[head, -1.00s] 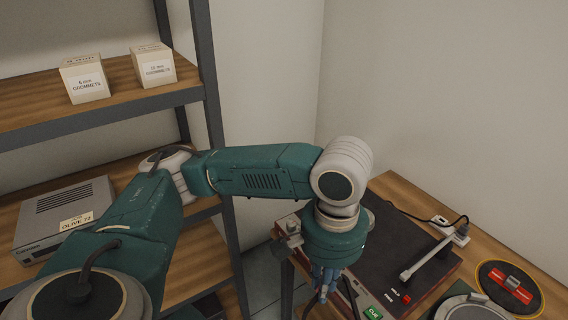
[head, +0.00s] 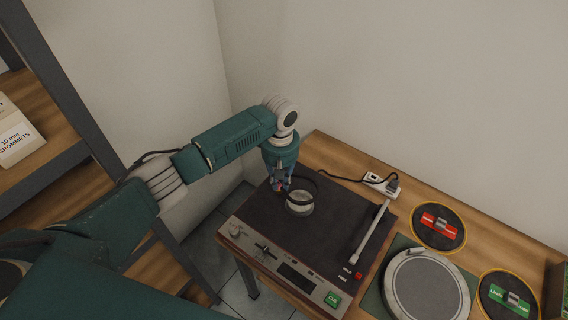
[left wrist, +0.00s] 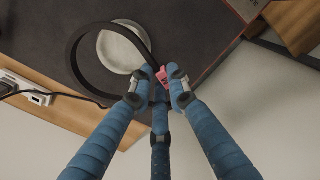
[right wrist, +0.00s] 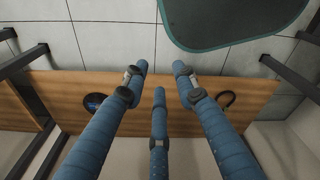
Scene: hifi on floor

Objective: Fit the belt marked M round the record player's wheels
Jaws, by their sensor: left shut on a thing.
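The record player (head: 335,215) has a dark deck and a pale round wheel (head: 299,208), which also shows in the left wrist view (left wrist: 120,48). My left gripper (head: 280,182) is over the deck beside this wheel. In the left wrist view its fingers (left wrist: 162,78) are shut at a pink tag on a black belt loop (left wrist: 75,60). The belt (head: 317,186) overlaps the wheel in both views; I cannot tell whether it goes around it. Any letter on the tag is unreadable. My right gripper (right wrist: 158,80) is open and empty, above a wooden surface.
The tonearm (head: 372,232) lies along the deck's right side. A grey platter (head: 425,288) and round black mats with red (head: 439,222) and green (head: 510,298) pieces lie to the right. A power strip (head: 381,184) is behind. A dark ring (right wrist: 225,99) lies below my right gripper.

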